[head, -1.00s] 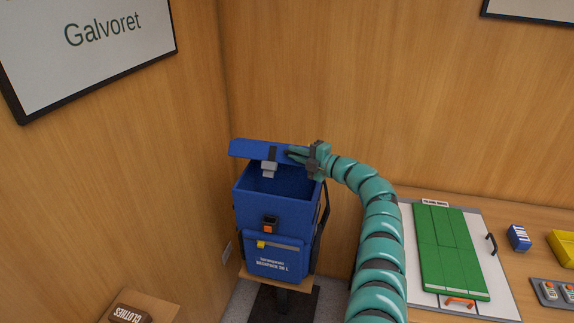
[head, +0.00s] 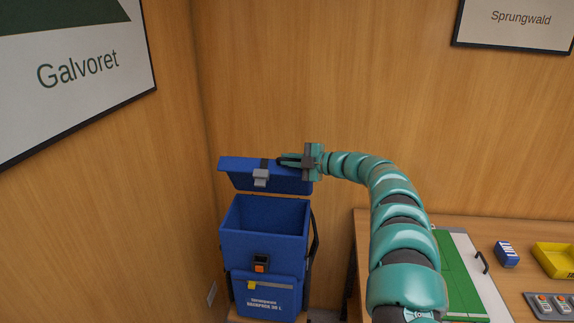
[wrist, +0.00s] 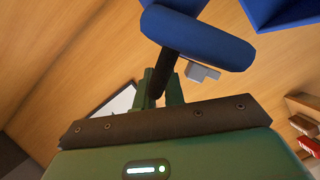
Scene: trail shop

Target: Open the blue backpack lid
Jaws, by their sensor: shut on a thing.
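The blue backpack (head: 264,240) stands upright in the corner, its top open and its inside showing. Its blue lid (head: 236,177) is raised above the opening and tilted, with a grey buckle (head: 261,177) hanging from a dark strap at its front. The exact grip point is partly hidden.
A wooden table at right holds a green board (head: 457,275), a blue box (head: 506,254), a yellow tray (head: 556,257) and a grey device (head: 552,305). Wood walls close in behind and left of the backpack. Framed signs hang on both walls.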

